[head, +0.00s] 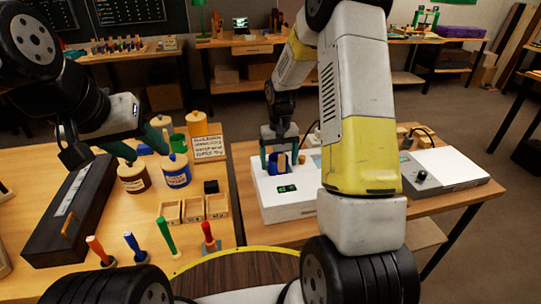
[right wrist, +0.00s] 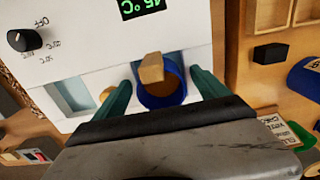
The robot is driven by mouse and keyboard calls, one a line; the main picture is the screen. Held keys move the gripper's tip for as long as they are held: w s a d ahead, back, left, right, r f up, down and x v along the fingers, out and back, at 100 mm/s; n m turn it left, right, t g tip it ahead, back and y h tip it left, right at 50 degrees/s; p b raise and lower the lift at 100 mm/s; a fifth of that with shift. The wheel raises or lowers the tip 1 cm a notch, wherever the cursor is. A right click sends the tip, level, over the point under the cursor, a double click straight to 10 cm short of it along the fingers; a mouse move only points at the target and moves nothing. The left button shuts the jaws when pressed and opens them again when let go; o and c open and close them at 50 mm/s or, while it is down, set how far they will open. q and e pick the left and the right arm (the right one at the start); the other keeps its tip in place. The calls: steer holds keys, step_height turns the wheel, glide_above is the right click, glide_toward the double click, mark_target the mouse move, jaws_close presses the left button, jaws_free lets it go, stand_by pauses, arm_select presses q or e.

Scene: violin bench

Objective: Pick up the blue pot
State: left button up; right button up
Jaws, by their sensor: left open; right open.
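The blue pot (head: 280,166) sits in the top of a white heater box (head: 300,205) with a green display. In the right wrist view the blue pot (right wrist: 180,82) is round, with brown contents and a wooden piece (right wrist: 151,68) at its rim. My right gripper (head: 279,155) is open, pointing down, with one teal finger on each side of the pot. In the right wrist view its fingers (right wrist: 163,92) flank the pot with small gaps visible; its near side is partly hidden by the gripper body. My left gripper (head: 144,149) is open above the left table, apart from the pot.
A blue labelled jar (head: 176,171), a brown jar (head: 133,177) and a label card (head: 208,147) stand on the left table. Small wooden trays (head: 193,210), coloured-handled tools (head: 165,237) and a dark long case (head: 70,212) are nearer. A grey-white device (head: 440,172) stands right of the heater.

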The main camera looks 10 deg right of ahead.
steer(key=shift+c, duration=0.2)
steer(key=shift+r, duration=0.1)
steer(key=c, duration=1.6)
